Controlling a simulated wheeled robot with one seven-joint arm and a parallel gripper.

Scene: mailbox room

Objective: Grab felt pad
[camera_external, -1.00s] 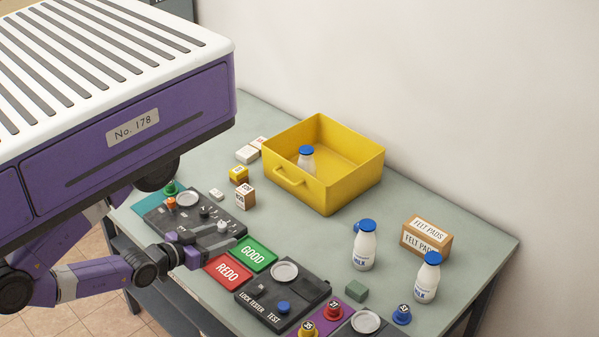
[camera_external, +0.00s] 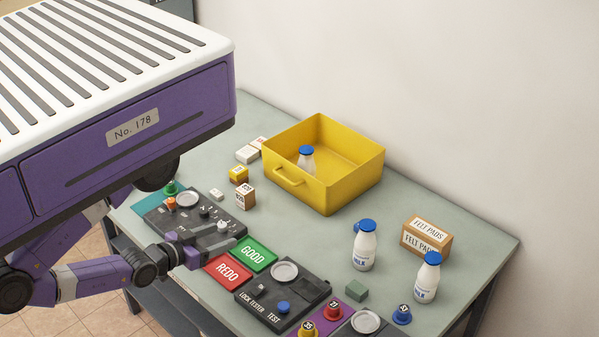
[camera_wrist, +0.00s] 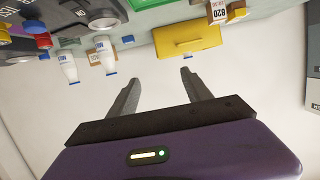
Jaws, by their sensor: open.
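A small cardboard box labelled FELT PADS (camera_external: 422,239) stands on the table at the right, between two milk bottles. My gripper (camera_external: 228,240) is over the left part of the table near the GOOD and REDO pads, well left of the box and the block. In the wrist view its two fingers (camera_wrist: 161,76) are apart with nothing between them. That view is upside down, and the box shows only partly behind a bottle.
A yellow bin (camera_external: 357,184) with a milk bottle (camera_external: 306,160) inside stands at the back. Milk bottles (camera_external: 365,249) (camera_external: 427,282) flank the box. A lock tester (camera_external: 256,301), a green GOOD pad (camera_external: 252,254) and a red REDO pad (camera_external: 227,271) lie at the front.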

